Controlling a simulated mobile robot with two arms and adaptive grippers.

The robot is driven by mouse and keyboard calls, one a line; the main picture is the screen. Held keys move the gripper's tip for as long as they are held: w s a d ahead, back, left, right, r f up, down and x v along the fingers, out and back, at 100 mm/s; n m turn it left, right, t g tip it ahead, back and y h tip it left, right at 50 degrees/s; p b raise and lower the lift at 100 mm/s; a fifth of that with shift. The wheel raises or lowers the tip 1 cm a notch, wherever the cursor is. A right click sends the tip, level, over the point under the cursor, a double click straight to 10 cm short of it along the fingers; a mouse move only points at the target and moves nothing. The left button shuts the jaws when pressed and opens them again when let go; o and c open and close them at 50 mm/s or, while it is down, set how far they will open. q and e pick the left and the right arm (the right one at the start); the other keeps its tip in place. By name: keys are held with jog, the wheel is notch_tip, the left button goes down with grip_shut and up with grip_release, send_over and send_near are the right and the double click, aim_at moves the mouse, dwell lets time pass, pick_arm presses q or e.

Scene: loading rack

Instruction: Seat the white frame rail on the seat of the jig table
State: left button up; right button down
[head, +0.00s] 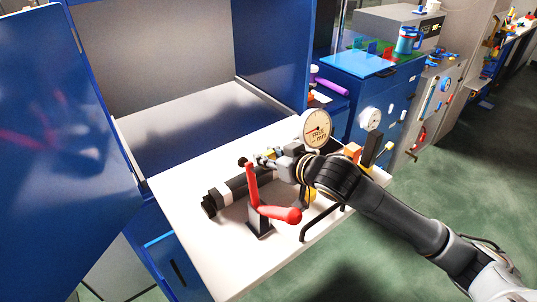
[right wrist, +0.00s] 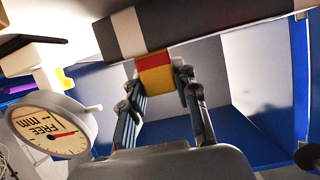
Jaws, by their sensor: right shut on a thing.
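The white frame rail (head: 236,188) shows as a dark bar with a white band, lying lengthwise over the white jig table (head: 190,176). In the right wrist view the rail (right wrist: 190,27) crosses the top of the picture. My right gripper (head: 275,165) is at the rail's far right end; in the right wrist view its fingers (right wrist: 162,84) are closed on a red and yellow block (right wrist: 155,72) that touches the rail. I cannot tell whether the rail touches the table, and the seat is not clearly visible. My left gripper is not in view.
A red-handled clamp (head: 254,195) stands in front of the rail. A round dial gauge (head: 316,129) stands behind my right wrist. A black bar handle (head: 322,224) is on the table's front right. A blue cabinet (head: 270,50) is behind; the table's left part is clear.

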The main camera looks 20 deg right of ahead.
jog(key=shift+f+b, duration=0.35)
jog(key=shift+f, duration=0.3)
dwell(0.4)
